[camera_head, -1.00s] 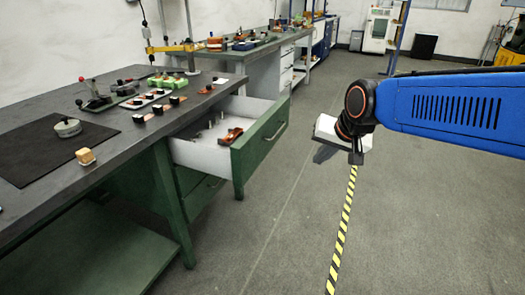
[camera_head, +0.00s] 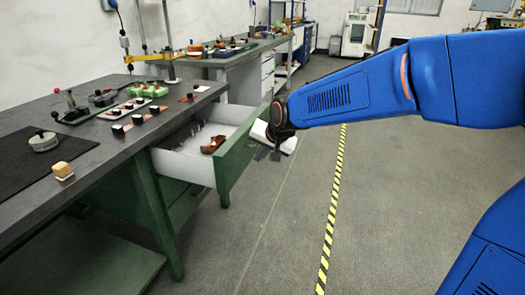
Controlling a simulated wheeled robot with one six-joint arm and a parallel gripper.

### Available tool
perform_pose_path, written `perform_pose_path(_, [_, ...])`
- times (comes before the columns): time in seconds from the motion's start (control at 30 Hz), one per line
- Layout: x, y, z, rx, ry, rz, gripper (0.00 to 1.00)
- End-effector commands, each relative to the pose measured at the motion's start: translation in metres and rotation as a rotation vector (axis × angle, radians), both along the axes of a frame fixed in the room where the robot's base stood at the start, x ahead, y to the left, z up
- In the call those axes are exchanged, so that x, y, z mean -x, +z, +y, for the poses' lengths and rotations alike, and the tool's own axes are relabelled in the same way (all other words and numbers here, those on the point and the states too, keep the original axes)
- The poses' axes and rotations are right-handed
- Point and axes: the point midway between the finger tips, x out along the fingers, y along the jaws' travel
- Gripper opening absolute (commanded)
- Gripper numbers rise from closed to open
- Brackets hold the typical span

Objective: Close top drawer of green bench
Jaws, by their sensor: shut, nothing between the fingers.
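The green bench (camera_head: 146,190) with a dark grey top stands at the left. Its top drawer (camera_head: 225,165) is pulled out, with a green front and white inner walls. A brown-orange tool (camera_head: 213,144) and several small upright pieces lie in the drawer. My gripper (camera_head: 268,153) is shut and empty, just right of the drawer front near its far end. It overlaps the far part of the front in the picture, hiding the handle area; I cannot tell whether it touches.
A black mat (camera_head: 40,158), a wooden block (camera_head: 63,170), a round grey object (camera_head: 44,141) and a green tray (camera_head: 147,90) are on the benchtop. A lower drawer (camera_head: 187,204) is below. Open floor with a yellow-black stripe (camera_head: 334,200) lies to the right.

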Motion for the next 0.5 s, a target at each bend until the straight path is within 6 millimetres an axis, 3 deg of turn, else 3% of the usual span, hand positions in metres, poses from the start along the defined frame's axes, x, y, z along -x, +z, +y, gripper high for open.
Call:
perform_pose_path(0.23, [-0.020, -0.031, 0.012, 0.001, 0.001, 0.002, 0.00])
perform_pose_path(0.5, [-0.032, -0.028, 0.042, 0.000, 0.002, -0.001, 0.00])
